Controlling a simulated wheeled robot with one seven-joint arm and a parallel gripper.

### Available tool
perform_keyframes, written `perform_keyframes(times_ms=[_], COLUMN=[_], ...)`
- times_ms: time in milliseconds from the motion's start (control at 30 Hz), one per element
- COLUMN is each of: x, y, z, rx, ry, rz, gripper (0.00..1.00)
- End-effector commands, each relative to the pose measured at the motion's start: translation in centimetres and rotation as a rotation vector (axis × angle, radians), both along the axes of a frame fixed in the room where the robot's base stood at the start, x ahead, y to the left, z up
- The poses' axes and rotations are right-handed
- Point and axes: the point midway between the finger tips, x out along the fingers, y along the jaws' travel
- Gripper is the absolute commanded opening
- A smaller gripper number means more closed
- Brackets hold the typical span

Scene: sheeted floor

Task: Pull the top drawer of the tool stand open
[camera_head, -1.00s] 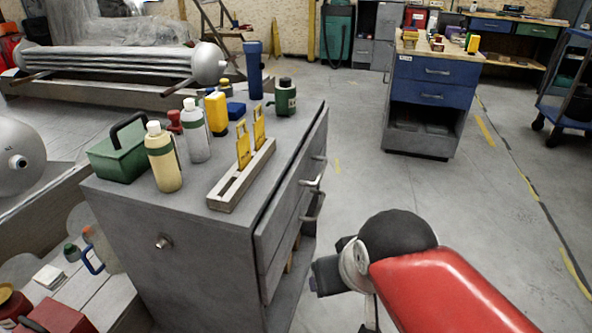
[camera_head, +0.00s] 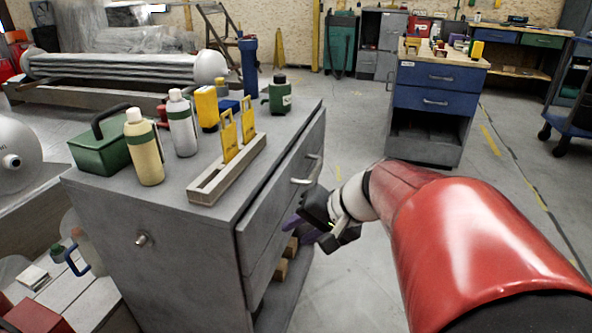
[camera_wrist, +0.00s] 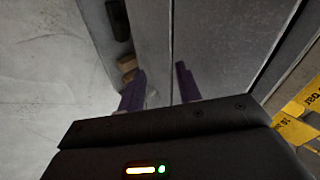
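The grey tool stand (camera_head: 150,230) is at the left in the head view, its drawer fronts facing right. The top drawer (camera_head: 272,200) has a pale bar handle (camera_head: 303,181) and looks shut or nearly so. My gripper (camera_head: 294,222) is beside the drawer fronts, below and in front of that handle. In the wrist view, the two purple fingers (camera_wrist: 160,88) are apart with nothing seen between them. The grey drawer fronts and a seam show behind them. The top handle cannot be made out in the wrist view, and contact with the front cannot be told.
Bottles, a green toolbox (camera_head: 110,153) and a slotted rack (camera_head: 228,172) with yellow pieces stand on the stand's top. Brown blocks (camera_head: 281,268) lie in its lower opening. A blue-drawered cabinet (camera_head: 425,120) stands behind. Floor to the right of the stand is clear.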

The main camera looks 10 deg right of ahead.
Motion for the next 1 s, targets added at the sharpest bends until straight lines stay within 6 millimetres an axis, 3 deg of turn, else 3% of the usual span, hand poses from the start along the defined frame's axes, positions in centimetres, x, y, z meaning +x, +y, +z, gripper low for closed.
perform_keyframes(times_ms=[100, 233, 333, 467, 567, 1000], x=[4.5, 8.5, 10.5, 11.7, 12.3, 17.2], y=[-2.6, -6.3, -9.4, -11.7, -11.7, -7.9], z=[-0.4, 0.6, 1.5, 2.4, 2.6, 1.5], rx=[0.198, 0.389, 0.498, 0.569, 0.583, 0.582], ry=[-0.065, -0.173, -0.256, -0.319, -0.332, -0.329], rz=[-0.098, -0.203, -0.275, -0.323, -0.331, -0.33], gripper=[0.34, 0.34, 0.34, 0.34, 0.34, 0.34])
